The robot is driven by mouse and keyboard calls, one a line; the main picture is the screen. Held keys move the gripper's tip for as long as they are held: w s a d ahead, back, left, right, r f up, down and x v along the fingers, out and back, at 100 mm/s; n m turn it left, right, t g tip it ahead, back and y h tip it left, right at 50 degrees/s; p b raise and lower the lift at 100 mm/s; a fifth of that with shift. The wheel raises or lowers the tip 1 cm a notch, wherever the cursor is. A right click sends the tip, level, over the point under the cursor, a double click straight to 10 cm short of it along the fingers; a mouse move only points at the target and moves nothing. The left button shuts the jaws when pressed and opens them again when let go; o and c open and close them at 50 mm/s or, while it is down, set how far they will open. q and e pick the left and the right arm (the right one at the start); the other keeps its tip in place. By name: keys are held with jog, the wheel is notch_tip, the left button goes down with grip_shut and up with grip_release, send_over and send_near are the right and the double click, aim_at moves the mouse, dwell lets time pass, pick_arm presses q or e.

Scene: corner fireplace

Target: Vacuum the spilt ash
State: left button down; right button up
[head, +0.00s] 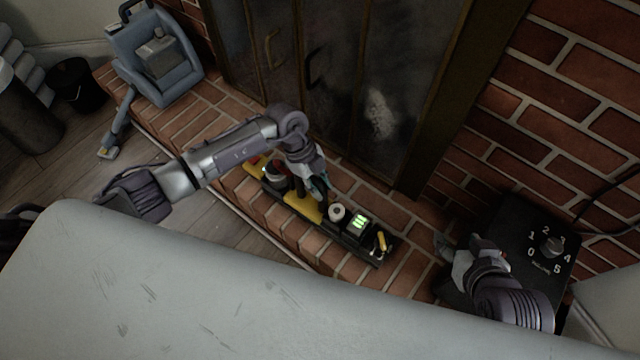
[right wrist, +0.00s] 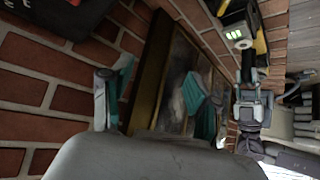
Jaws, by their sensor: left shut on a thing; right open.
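A long black-and-yellow device (head: 349,242) lies along the brick hearth, with a green-lit display and a pale round part on top. My left gripper (head: 318,184) is shut on its upper middle part, and the exact grip is partly hidden by the gripper. The device's lit end (right wrist: 238,36) also shows in the right wrist view. My right gripper (head: 447,250) is open and empty, near a black box with a numbered dial (head: 551,246). A pale smudge (head: 378,113) shows on the fireplace door; I see no clear ash pile on the hearth.
A blue-grey appliance (head: 150,85) stands on the hearth's left end, with a nozzle-like part (head: 110,148) by the floor. A black bucket (head: 76,82) is beyond it. Dark fireplace doors (head: 345,75) and a brick wall (head: 585,85) bound the back. A pale surface (head: 200,285) fills the front.

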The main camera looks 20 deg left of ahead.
pick_arm(q)
jog(key=shift+w+r+p, duration=0.1)
jog(key=shift+r+p, duration=0.4)
jog(key=shift+r, duration=0.1)
jog(key=shift+r+p, duration=0.45)
jog(key=shift+p, duration=0.05)
pick_arm(e)
jog(key=shift+s+d+f+g+h, duration=0.7)
jog(key=shift+s+d+f+g, duration=0.8)
jog(key=shift+s+g, duration=2.05)
pick_arm(q)
jog(key=shift+r+p, duration=1.15)
jog(key=shift+p, duration=0.2)
jog(key=shift+r+p, duration=0.55)
jog(key=shift+p, duration=0.05)
jog(key=shift+r+p, duration=0.45)
jog(key=shift+p, duration=0.05)
pick_arm(e)
notch_tip(320, 180, down, 8)
jog(key=t, duration=0.1)
jog(key=shift+a+f, duration=0.2)
jog(key=shift+a, duration=0.05)
jog(key=shift+s+f, duration=0.1)
jog(key=shift+f, duration=0.1)
